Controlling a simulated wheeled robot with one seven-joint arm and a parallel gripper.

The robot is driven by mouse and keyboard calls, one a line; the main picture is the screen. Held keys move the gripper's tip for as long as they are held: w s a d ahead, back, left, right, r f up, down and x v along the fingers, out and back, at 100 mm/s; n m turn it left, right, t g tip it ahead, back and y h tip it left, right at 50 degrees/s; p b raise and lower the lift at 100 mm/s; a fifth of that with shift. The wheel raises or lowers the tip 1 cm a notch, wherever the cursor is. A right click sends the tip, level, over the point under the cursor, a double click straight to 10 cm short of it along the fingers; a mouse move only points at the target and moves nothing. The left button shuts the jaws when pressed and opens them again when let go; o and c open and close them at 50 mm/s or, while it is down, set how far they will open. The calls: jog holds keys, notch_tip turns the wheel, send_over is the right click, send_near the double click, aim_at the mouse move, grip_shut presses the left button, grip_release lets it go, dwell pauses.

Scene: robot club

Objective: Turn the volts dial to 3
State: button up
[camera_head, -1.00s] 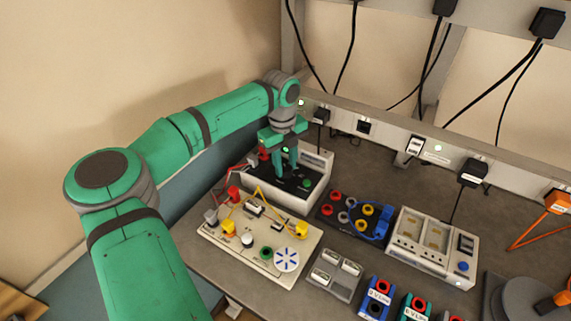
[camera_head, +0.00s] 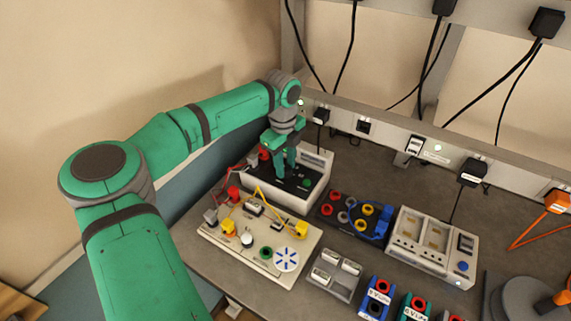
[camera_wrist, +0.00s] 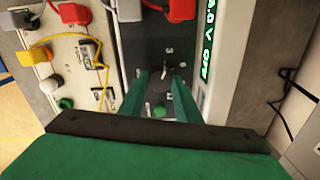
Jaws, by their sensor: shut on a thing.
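The power supply (camera_head: 315,162) is a white box with a dark sloping front panel (camera_head: 318,191) at the back left of the bench. My gripper (camera_head: 286,173) points down at this panel. In the wrist view the two green fingers of my gripper (camera_wrist: 161,80) are shut on the volts dial (camera_wrist: 158,92), a small dark knob with a light mark. Small marks surround the dial, too blurred to read surely.
A cream circuit board (camera_head: 222,246) with yellow and red leads lies in front of the supply. A black socket block (camera_head: 325,212) and a white meter unit (camera_head: 460,270) stand to the right. Red and grey plugs (camera_wrist: 182,10) sit close beside the dial.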

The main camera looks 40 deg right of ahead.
jog(key=o, duration=1.1)
jog(key=r, duration=1)
jog(key=shift+a+r, duration=0.3)
jog(key=shift+r, duration=0.1)
jog(key=shift+s, duration=0.1)
